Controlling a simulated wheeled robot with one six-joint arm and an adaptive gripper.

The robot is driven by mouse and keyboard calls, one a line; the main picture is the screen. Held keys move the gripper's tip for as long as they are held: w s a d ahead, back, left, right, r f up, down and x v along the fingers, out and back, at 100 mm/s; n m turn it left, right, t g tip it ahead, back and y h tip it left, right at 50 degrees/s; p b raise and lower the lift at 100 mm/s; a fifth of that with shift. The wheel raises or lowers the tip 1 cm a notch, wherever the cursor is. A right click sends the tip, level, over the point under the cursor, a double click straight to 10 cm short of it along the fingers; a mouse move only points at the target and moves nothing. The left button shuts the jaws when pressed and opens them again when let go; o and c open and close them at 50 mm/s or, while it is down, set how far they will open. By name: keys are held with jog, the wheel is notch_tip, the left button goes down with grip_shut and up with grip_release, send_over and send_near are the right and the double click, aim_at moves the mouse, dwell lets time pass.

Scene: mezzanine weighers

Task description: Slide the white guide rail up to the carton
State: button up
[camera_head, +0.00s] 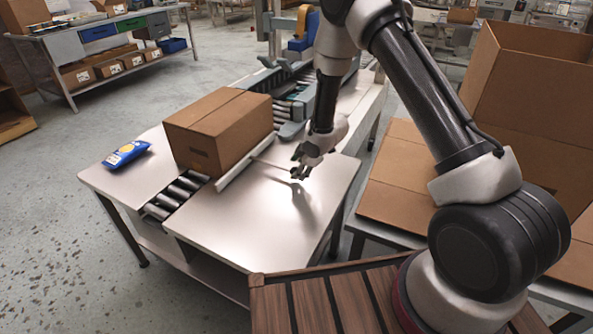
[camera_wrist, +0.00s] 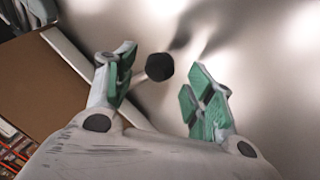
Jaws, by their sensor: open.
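The brown carton (camera_head: 220,130) sits on the roller conveyor set into the metal table. The white guide rail (camera_head: 245,162) runs along the carton's lower right side, very close to it; I cannot tell whether they touch. A thin rod (camera_head: 271,164) sticks out from the rail toward my gripper (camera_head: 303,168). In the wrist view the rail (camera_wrist: 68,51) lies at the left beside the carton (camera_wrist: 45,95), and the rod ends in a black knob (camera_wrist: 159,67). My gripper is open, its green-padded fingers on either side of the knob, which is nearer the left finger.
A blue pouch (camera_head: 126,153) lies on the table left of the carton. The bare tabletop (camera_head: 265,220) is clear in front of my gripper. Rollers (camera_head: 178,192) show below the carton. Large open cardboard boxes (camera_head: 530,95) stand at the right.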

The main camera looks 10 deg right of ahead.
jog(key=v, duration=0.9)
jog(key=shift+s+r, duration=0.1)
jog(key=shift+r, duration=0.05)
jog(key=s+d+r+m+g+h, duration=0.1)
jog(key=s+d+m+g+h, duration=0.35)
jog(key=s+d+m, duration=0.45)
jog(key=s+d+r+m+t, duration=0.2)
jog(key=s+d+r+m, duration=0.2)
jog(key=s+r, duration=0.8)
jog(key=s+d+r+m+t, duration=0.2)
jog(key=s+d+r+m, duration=0.2)
jog(key=s+r, duration=0.9)
notch_tip(320, 180, up, 6)
jog(key=shift+s+d+f, duration=0.1)
jog(key=shift+s+d, duration=0.2)
jog(key=shift+d, duration=0.8)
